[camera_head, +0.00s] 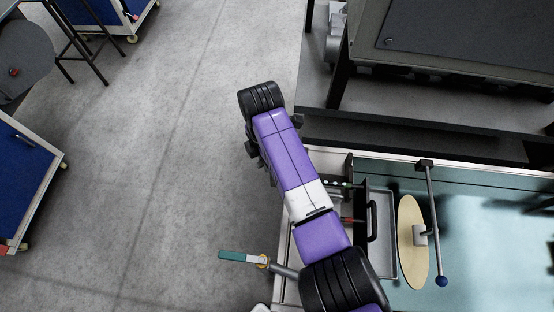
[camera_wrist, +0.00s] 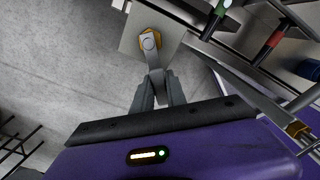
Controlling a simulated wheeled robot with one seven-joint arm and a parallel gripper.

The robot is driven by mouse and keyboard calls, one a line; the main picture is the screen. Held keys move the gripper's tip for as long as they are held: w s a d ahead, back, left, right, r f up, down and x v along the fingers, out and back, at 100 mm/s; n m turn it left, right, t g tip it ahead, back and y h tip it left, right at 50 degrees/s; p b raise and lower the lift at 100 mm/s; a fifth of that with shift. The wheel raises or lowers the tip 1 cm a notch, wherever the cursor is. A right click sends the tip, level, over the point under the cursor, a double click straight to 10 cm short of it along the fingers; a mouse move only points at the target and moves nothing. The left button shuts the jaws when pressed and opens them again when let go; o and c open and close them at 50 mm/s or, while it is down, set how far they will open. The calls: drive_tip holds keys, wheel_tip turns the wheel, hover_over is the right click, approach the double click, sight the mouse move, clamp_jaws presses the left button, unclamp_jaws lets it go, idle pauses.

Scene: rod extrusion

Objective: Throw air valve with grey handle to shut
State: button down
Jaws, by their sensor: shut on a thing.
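The grey valve handle (camera_wrist: 154,58) shows in the wrist view, running from a brass nut (camera_wrist: 149,41) down to my gripper. My gripper (camera_wrist: 158,82) has its two grey fingers closed around the lower part of this handle. The fingers hide the handle's end. In the head view the grey handle and my gripper cannot be made out; my purple and black arm covers that area.
In the wrist view a red handle (camera_wrist: 275,40) and a green handle (camera_wrist: 220,7) lie at upper right. A teal-handled lever (camera_head: 238,257) sticks out over the floor in the head view. A grey tray (camera_head: 387,240) and round tan disc (camera_head: 412,240) lie right of my arm.

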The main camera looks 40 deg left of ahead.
drive_tip(key=shift+w+a+m, duration=0.2)
drive_tip(key=shift+a+m, duration=0.25)
drive_tip(key=shift+m, duration=0.55)
drive_tip(key=shift+w+a+m+b, duration=0.35)
drive_tip(key=shift+m+b, duration=0.1)
drive_tip(key=shift+m, duration=0.55)
